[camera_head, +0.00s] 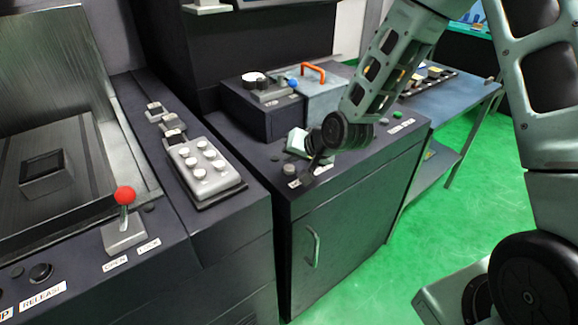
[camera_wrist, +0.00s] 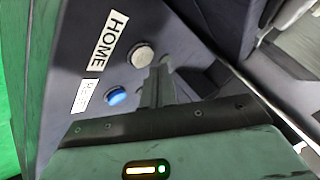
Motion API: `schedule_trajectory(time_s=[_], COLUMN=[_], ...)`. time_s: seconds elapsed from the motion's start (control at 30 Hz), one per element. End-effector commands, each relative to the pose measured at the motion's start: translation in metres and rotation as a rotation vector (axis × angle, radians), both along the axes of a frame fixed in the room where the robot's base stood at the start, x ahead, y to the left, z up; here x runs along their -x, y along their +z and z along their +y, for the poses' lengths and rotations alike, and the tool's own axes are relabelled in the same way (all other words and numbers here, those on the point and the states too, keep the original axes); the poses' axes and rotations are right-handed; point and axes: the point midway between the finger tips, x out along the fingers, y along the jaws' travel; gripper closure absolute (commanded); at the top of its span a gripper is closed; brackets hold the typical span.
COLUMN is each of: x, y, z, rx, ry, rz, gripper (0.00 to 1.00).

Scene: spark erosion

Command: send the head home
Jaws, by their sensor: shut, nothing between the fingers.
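A HOME label (camera_wrist: 107,41) shows in the wrist view on a dark panel, with a round pale grey button (camera_wrist: 143,56) beside it. A blue button (camera_wrist: 117,96) sits nearer my wrist, beside a smaller label (camera_wrist: 80,96) that I cannot read surely. My gripper (camera_wrist: 163,68) is shut and empty, its fingertips just right of the grey button in that view. I cannot tell whether they touch the panel. In the head view my gripper (camera_head: 308,172) is low over the front of the cabinet top, close to a grey button (camera_head: 289,170). The blue button is not visible there.
In the head view a box with knobs (camera_head: 262,108) and a grey tank with an orange handle (camera_head: 318,92) stand behind my gripper. A keypad (camera_head: 205,170) and a red-knobbed lever (camera_head: 125,197) are at left. Green floor (camera_head: 385,285) is open at right.

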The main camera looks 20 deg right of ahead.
Motion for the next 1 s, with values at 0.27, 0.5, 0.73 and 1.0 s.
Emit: schedule_trajectory(time_s=[0.27, 0.5, 0.73, 1.0], x=[0.0, 0.0, 0.0, 0.0], y=[0.015, 0.039, 0.052, 0.05], z=[0.0, 0.0, 0.0, 0.0], rx=[0.0, 0.001, 0.0, 0.0], ry=[-0.001, 0.0, -0.001, -0.001], rz=[-0.001, -0.001, -0.001, -0.001], gripper=[1.0, 1.0, 1.0, 1.0])
